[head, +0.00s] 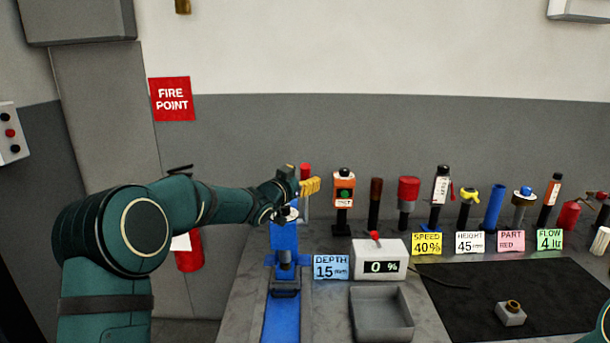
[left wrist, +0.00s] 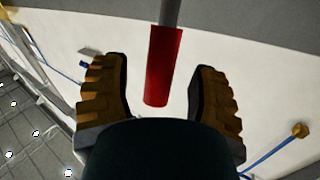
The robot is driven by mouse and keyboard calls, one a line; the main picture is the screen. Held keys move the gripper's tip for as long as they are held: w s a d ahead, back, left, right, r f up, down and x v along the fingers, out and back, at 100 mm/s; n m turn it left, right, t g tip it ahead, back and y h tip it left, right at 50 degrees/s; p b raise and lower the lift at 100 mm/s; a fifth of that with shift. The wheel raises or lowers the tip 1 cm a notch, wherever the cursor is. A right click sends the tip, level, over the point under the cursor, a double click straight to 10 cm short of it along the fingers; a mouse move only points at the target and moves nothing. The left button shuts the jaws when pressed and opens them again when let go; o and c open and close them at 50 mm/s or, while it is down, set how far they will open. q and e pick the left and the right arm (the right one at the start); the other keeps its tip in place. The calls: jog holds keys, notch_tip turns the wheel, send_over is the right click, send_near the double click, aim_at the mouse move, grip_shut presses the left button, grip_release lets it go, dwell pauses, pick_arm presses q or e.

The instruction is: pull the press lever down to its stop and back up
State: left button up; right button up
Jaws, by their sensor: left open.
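The blue press (head: 284,236) stands at the left of the bench. Its lever has a red grip (head: 305,169) on a grey rod; the top of the grip shows just behind my left gripper (head: 311,187). In the left wrist view the red grip (left wrist: 163,65) lies between the two spread ochre fingers of my left gripper (left wrist: 157,72), with a gap on each side. The gripper is open and not closed on it. My gripper hides part of the rod in the head view. My right gripper is not in view.
A white readout box (head: 379,262) showing 0 % and a DEPTH 15 mm card (head: 331,266) stand right of the press. A grey tray (head: 381,314) is in front. Several tools line the bench's back. A black mat (head: 470,300) lies to the right.

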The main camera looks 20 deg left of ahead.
pick_arm(q)
jog(key=shift+w+d, duration=0.2)
jog(key=shift+w, duration=0.5)
grip_shut()
